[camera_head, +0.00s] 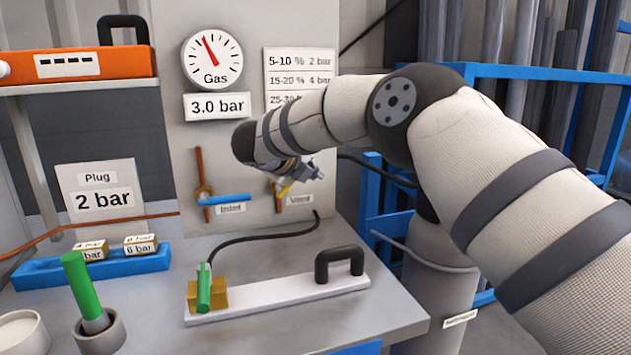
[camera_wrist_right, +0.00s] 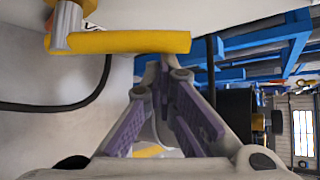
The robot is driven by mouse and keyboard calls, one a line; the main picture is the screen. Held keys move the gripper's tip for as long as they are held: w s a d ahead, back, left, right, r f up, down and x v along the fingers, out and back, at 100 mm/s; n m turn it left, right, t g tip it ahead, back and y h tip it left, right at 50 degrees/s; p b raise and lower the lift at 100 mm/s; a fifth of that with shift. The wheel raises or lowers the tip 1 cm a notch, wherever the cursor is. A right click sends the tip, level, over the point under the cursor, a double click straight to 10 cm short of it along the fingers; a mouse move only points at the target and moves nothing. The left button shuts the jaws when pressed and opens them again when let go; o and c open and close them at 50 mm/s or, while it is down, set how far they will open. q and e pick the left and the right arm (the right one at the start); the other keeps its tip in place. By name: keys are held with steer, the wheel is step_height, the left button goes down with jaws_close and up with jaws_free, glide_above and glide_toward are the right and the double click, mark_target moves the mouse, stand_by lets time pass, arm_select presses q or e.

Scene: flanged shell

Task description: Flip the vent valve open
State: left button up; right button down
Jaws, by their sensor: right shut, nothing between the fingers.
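The vent valve's yellow handle (camera_head: 284,188) shows only in part on the grey panel, above the "Vent" label (camera_head: 300,200); my right arm and gripper cover much of it. In the right wrist view the yellow handle (camera_wrist_right: 125,42) is a bar lying across the picture from a grey pivot (camera_wrist_right: 66,25). My right gripper (camera_head: 312,172) is beside the handle in the head view. In the wrist view its purple-padded fingers (camera_wrist_right: 166,68) are shut and empty, with the tips by the bar's free end; I cannot tell whether they touch it. My left gripper is not in view.
The inlet valve's blue handle (camera_head: 224,199) lies level, left of the vent. A gas gauge (camera_head: 212,60) hangs above a "3.0 bar" sign (camera_head: 217,106). A white bar with a black handle (camera_head: 339,263) and a green-levered brass block (camera_head: 207,293) lie on the bench below.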

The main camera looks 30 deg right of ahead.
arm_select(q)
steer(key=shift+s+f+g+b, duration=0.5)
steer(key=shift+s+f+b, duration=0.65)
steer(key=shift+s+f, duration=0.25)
arm_select(e)
steer(key=shift+w+a+r+n+t+h, duration=0.25)
steer(key=shift+a+r+n+h, duration=0.15)
steer(key=shift+a+n+h, duration=0.55)
steer(key=shift+w+a+r+n+t+h, duration=0.1)
steer(key=shift+a+r+n+t+h, duration=0.35)
steer(key=shift+h, duration=0.65)
steer(key=shift+w+a+r+n+t+h, duration=0.1)
steer(key=shift+w+a+r+n+h, duration=0.2)
steer(key=shift+a+n+h, duration=0.6)
steer(key=shift+s, duration=0.1)
